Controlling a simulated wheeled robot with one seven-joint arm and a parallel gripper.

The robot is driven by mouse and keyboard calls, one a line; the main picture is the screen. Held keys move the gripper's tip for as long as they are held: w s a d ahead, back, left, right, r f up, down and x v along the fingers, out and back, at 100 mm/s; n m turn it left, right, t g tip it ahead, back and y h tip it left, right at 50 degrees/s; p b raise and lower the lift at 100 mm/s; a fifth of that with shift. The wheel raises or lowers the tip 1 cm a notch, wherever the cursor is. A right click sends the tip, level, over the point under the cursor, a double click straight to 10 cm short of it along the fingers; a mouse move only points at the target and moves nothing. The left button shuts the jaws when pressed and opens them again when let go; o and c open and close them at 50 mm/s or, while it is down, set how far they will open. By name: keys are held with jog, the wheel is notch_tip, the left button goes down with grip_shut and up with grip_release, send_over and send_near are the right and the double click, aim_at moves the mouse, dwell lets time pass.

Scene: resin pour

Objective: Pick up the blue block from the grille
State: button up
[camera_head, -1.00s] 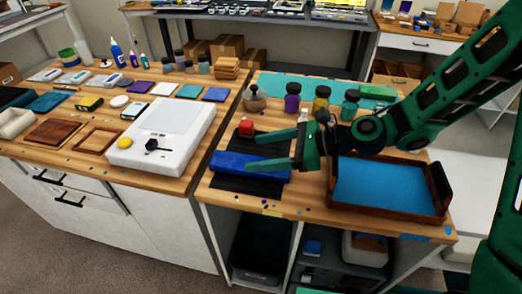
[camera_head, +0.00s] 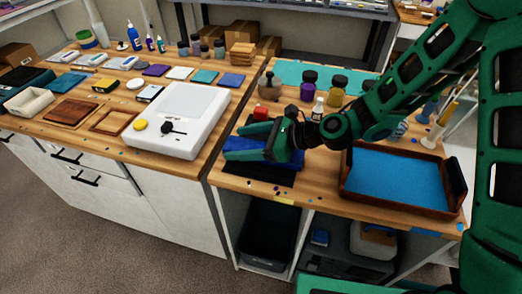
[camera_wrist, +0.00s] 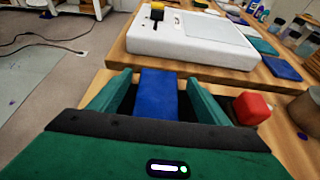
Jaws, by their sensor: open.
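The blue block (camera_head: 246,144) lies on the black grille (camera_head: 268,177) on the wooden bench. It is long and partly hidden by my gripper in the head view. My open gripper (camera_head: 234,142) points left over the grille, with one finger along each long side of the block. In the wrist view the blue block (camera_wrist: 158,95) lies between the two green fingers (camera_wrist: 158,76). Whether the block touches the grille under my gripper is hidden.
A tray with a blue bottom (camera_head: 345,195) lies to the right. Bottles (camera_head: 307,88) stand behind.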

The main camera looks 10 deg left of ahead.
jog(key=shift+a+f, duration=0.1)
jog(key=shift+a, duration=0.15)
jog(key=c, duration=1.4)
jog(key=shift+c, duration=0.2)
